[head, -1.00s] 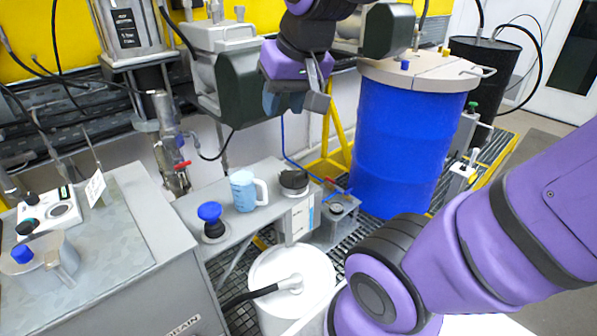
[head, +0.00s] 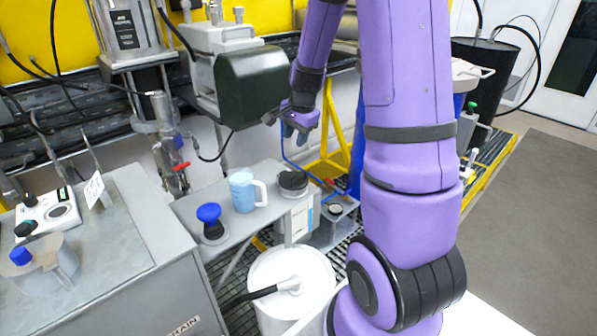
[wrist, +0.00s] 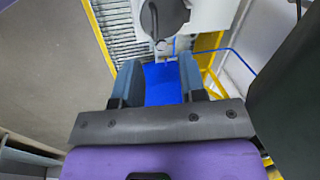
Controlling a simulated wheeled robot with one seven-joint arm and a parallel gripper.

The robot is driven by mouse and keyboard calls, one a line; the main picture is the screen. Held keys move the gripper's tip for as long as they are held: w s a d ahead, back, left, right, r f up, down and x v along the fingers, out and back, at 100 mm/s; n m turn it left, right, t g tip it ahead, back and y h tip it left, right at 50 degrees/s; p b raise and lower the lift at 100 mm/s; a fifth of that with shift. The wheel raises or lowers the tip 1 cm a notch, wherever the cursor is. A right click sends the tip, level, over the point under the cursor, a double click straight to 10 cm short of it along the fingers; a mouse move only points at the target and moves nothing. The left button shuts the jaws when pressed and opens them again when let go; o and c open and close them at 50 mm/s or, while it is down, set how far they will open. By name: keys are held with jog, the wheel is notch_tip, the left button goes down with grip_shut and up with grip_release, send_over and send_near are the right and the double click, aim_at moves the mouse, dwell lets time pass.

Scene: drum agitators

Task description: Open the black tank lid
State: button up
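A round black lid (head: 293,181) sits shut on a small white tank (head: 301,217) with a label, at the right end of the grey bench. The same lid shows at the top edge of the wrist view (wrist: 165,16), partly cut off. My gripper (head: 297,127) hangs above and behind the lid in the head view, apart from it. In the wrist view its two blue-grey fingers (wrist: 160,66) stand well apart, with nothing held between them. A blue surface shows beyond the fingers; I cannot tell its distance.
A blue cup (head: 243,191) and a blue-topped knob (head: 209,213) stand left of the lid. A dark green motor housing (head: 258,82) is close left of my gripper. A yellow frame (head: 331,120) stands behind. My arm hides most of the blue drum (head: 357,150). A black drum (head: 500,62) stands far right.

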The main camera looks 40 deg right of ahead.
jog(key=m, duration=0.2)
send_near(298, 174)
jog(key=x, duration=0.8)
jog(key=shift+w+f, duration=0.1)
jog(key=shift+f, duration=0.1)
grip_shut()
